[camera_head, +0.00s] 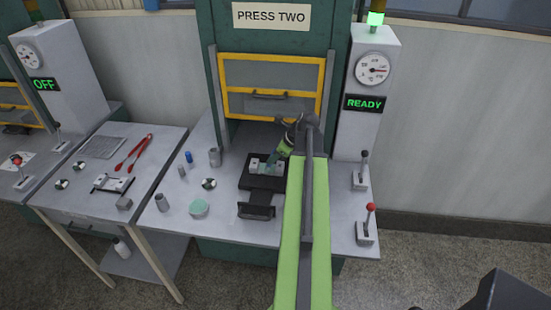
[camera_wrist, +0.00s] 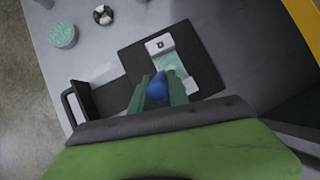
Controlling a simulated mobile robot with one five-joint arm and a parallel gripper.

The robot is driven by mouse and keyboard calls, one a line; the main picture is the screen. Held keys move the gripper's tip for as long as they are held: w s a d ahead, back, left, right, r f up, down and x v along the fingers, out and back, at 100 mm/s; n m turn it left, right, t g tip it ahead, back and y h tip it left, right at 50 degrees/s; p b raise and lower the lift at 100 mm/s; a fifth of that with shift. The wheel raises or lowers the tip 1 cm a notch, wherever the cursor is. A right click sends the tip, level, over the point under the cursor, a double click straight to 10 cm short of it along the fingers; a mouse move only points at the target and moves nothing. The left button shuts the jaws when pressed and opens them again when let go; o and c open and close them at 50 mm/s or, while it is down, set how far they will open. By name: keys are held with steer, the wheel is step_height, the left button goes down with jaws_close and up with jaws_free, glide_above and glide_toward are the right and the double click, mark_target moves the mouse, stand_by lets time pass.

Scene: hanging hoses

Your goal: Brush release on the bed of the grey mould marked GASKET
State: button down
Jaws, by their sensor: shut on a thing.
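My gripper (camera_wrist: 158,90) is shut on a blue-ended thing (camera_wrist: 157,86), probably the brush. Its lower end is hidden. In the head view my gripper (camera_head: 285,148) is just over the grey mould (camera_head: 254,163). The mould lies on a black plate in front of the press. In the wrist view the mould (camera_wrist: 159,43) has pale end blocks and a pale teal bed (camera_wrist: 170,62) between them. The fingertips are over the bed's near side; I cannot tell whether the brush touches it. No GASKET mark is legible. A round teal-topped tin (camera_head: 199,208) stands left of the plate.
The black plate (camera_head: 257,211) has a handle at its front. PRESS TWO's yellow-framed guard (camera_head: 270,75) stands behind, its panel reading READY (camera_head: 364,103). Small cylinders (camera_head: 214,157) and a lever (camera_head: 367,222) flank the plate. Another mould (camera_head: 112,184) and red tongs (camera_head: 133,152) lie on the left table.

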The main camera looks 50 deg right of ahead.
steer(key=shift+w+a, duration=0.55)
steer(key=shift+w, duration=0.25)
steer(key=shift+s+d, duration=0.55)
steer(key=shift+s, duration=0.25)
steer(key=shift+s, duration=0.1)
steer(key=shift+s+d, duration=0.5)
steer(key=shift+s, duration=0.25)
steer(key=shift+a, duration=0.1)
